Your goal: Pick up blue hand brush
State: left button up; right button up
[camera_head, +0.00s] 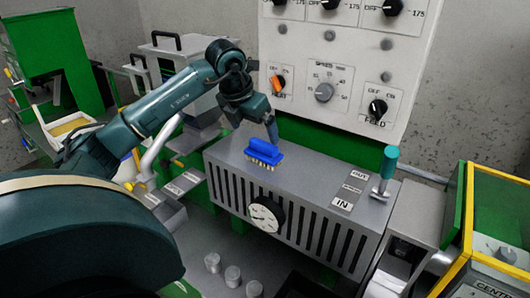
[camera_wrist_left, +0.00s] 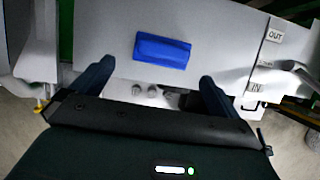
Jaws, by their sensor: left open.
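The blue hand brush (camera_head: 264,152) lies on top of the grey slotted metal box, with its pale yellow bristles pointing down. It also shows as a blue block in the left wrist view (camera_wrist_left: 162,50), beyond the fingertips and roughly centred between them. My left gripper (camera_head: 271,130) is above and right at the brush in the head view. In the left wrist view my left gripper (camera_wrist_left: 155,75) is open, its two dark fingers wide apart with nothing between them. Whether a finger touches the brush cannot be told. My right gripper is not in view.
The grey box (camera_head: 325,178) has a round gauge (camera_head: 266,214) on its front and a teal-handled lever (camera_head: 387,165) at its right end. A control panel with knobs (camera_head: 335,70) stands behind.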

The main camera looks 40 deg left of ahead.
aim_at(263, 143)
pick_arm(q)
jog(key=x, duration=0.4)
jog(key=p+x, duration=0.1)
jog(key=x, duration=0.1)
jog(key=w+p+x, duration=0.1)
jog(key=x, duration=0.1)
jog(key=shift+d+f, duration=0.15)
jog(key=shift+d, duration=0.1)
jog(key=shift+w+a+f, duration=0.1)
jog(key=shift+w+f, duration=0.1)
jog(key=shift+f, duration=0.3)
jog(key=shift+r, duration=0.1)
jog(key=c, duration=0.7)
